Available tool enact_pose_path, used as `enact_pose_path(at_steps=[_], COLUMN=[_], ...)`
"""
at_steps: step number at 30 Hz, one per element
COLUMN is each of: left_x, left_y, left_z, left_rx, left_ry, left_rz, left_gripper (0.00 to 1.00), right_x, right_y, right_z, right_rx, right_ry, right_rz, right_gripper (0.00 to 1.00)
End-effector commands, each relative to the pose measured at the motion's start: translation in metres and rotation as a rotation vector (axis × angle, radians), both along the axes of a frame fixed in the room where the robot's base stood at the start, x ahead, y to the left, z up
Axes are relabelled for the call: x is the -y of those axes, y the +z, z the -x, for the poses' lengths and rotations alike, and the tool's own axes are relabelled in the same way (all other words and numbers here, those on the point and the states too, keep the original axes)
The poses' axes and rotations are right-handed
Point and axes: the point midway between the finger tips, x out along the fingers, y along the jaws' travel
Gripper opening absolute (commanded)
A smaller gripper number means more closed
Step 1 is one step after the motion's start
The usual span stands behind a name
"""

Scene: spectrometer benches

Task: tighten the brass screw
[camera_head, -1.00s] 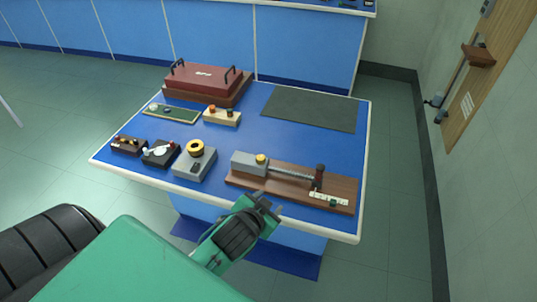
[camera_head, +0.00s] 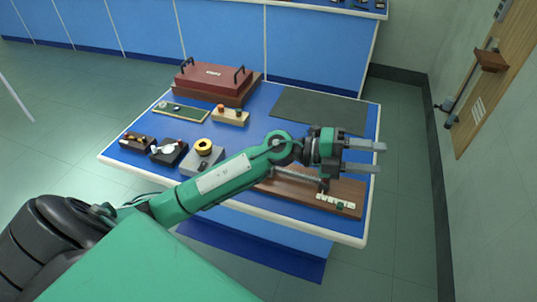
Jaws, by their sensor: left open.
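The brass screw cannot be made out clearly. A wooden base (camera_head: 297,194) with a metal rod (camera_head: 300,176) and a white scale strip (camera_head: 337,201) lies at the front right of the table. Its grey block and the brass-coloured knob on it are hidden behind my left arm. My left gripper (camera_head: 381,158) is open and empty, above the table's right edge, with both fingers pointing right. It appears above the base, apart from it. My right gripper is not in view.
The blue table (camera_head: 262,112) also bears a red case (camera_head: 210,79), a dark mat (camera_head: 320,108), a wooden block with coloured knobs (camera_head: 231,117), a green board (camera_head: 181,112), a grey box with a yellow ring (camera_head: 203,158) and two small dark boxes at left. A door stands right.

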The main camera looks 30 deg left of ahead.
Motion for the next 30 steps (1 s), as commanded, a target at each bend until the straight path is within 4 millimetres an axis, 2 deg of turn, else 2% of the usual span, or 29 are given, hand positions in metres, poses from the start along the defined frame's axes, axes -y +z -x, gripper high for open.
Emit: enact_pose_path(at_steps=[5, 8, 11, 12, 14, 15, 18, 21, 25, 30], left_x=[-0.019, -0.049, -0.09, -0.111, -0.142, -0.164, -0.214, -0.253, -0.279, -0.286], left_y=[-0.041, -0.063, -0.08, -0.084, -0.087, -0.087, -0.081, -0.072, -0.063, -0.069], left_z=[-0.01, -0.02, -0.032, -0.036, -0.043, -0.047, -0.052, -0.053, -0.052, -0.051], left_rx=[0.023, -0.005, -0.065, -0.095, -0.152, -0.194, -0.301, -0.394, -0.468, -0.494], left_ry=[-0.146, -0.192, -0.209, -0.206, -0.192, -0.179, -0.134, -0.089, -0.054, -0.046], left_rz=[-0.401, -0.638, -0.876, -0.973, -1.11, -1.196, -1.378, -1.504, -1.591, -1.613], left_gripper=[0.5, 0.5, 0.5, 0.5, 0.5, 0.5, 0.5, 0.5, 0.5, 0.5], right_x=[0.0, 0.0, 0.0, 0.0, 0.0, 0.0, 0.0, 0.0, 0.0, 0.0], right_y=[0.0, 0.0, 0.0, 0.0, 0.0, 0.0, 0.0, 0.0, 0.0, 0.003], right_z=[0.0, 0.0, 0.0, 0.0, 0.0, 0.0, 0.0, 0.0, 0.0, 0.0], right_rx=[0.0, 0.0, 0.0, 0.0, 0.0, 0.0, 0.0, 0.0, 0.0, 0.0], right_ry=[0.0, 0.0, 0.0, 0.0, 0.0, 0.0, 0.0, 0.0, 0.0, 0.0], right_rz=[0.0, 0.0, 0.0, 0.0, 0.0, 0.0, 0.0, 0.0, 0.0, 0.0], right_gripper=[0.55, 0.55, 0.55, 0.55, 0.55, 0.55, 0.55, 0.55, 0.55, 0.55])
